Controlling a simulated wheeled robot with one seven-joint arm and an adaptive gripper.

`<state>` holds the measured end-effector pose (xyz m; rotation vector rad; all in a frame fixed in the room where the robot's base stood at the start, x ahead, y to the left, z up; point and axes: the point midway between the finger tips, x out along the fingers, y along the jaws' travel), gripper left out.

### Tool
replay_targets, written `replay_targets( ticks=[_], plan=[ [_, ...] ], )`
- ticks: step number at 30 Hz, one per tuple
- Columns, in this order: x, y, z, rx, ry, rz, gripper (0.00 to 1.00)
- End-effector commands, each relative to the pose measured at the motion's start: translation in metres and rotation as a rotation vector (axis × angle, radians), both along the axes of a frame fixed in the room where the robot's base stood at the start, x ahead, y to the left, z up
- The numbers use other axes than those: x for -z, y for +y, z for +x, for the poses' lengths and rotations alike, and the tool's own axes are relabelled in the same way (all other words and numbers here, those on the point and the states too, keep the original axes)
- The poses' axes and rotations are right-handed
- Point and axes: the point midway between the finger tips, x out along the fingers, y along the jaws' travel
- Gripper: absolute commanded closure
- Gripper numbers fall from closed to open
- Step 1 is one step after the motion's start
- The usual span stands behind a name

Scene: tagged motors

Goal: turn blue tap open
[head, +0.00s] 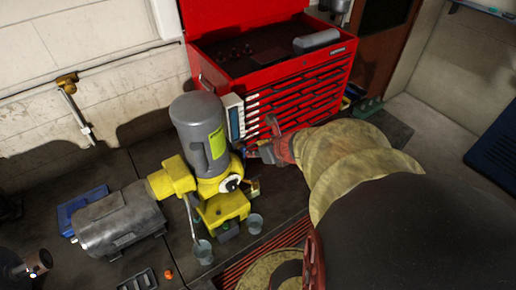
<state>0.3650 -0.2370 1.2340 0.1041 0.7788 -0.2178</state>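A yellow and grey motor-pump unit (203,140) stands on the dark bench, left of my gripper. A small blue patch (243,149), which may be the blue tap, shows at the unit's right side, right by my fingertips. Its handle position is too small to tell. My gripper (257,146) comes in from the right, with my arm behind it, and its tips are close to that blue patch. Whether they touch it, and whether the fingers are open or shut, cannot be told at this size.
A red tool chest (297,88) stands just behind my gripper. A grey motor (118,222) lies at the left by a blue tray (75,206). Small cups (203,251) stand in front of the unit. A wall pipe with a valve (68,84) is at the upper left.

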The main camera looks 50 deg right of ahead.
Motion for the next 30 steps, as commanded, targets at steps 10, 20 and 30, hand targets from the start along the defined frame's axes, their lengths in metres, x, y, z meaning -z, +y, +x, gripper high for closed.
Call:
replay_targets(
  ticks=[10, 20, 30],
  plan=[
    [-0.012, 0.003, -0.014, 0.001, 0.003, 0.001, 0.71],
    [-0.012, 0.003, -0.013, 0.001, 0.003, 0.001, 0.71],
    [-0.006, 0.039, 0.001, -0.271, 0.048, -0.16, 0.71]
  ],
)
